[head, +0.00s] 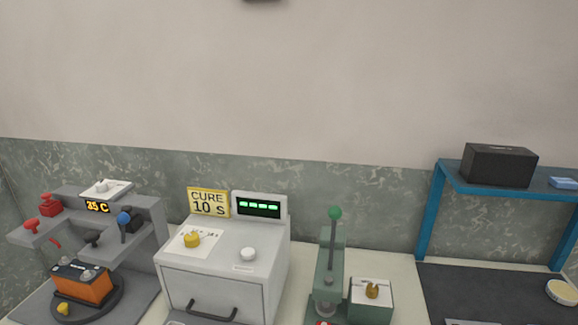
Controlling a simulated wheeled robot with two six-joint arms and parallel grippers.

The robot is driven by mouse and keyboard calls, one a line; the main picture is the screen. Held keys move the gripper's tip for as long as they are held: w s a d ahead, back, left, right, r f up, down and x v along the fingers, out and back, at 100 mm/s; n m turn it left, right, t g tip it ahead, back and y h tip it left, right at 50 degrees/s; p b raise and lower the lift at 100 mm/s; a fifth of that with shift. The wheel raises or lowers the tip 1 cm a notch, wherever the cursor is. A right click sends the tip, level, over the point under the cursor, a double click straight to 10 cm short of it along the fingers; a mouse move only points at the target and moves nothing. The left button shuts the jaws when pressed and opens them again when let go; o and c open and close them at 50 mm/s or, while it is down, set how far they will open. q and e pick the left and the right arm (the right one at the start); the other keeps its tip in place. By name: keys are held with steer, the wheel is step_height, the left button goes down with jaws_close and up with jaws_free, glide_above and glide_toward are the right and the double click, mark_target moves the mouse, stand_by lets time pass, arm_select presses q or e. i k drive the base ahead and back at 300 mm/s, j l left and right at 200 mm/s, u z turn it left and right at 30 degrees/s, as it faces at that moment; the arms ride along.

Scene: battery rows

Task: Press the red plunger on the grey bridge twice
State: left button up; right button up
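The grey bridge (150,213) stands at the left, over an orange and black battery (82,285) on a dark round plate. Two red parts sit at the bridge's left end: a mushroom-shaped red knob (31,225) at the front and a taller red piece with a knob on top (48,205) behind it. I cannot tell for certain which is the plunger, nor whether either is pressed down. Neither of my grippers is in view.
A blue shelf (448,180) is at far right.

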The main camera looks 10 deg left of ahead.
mark_target(31, 224)
steer(key=u, duration=1.45)
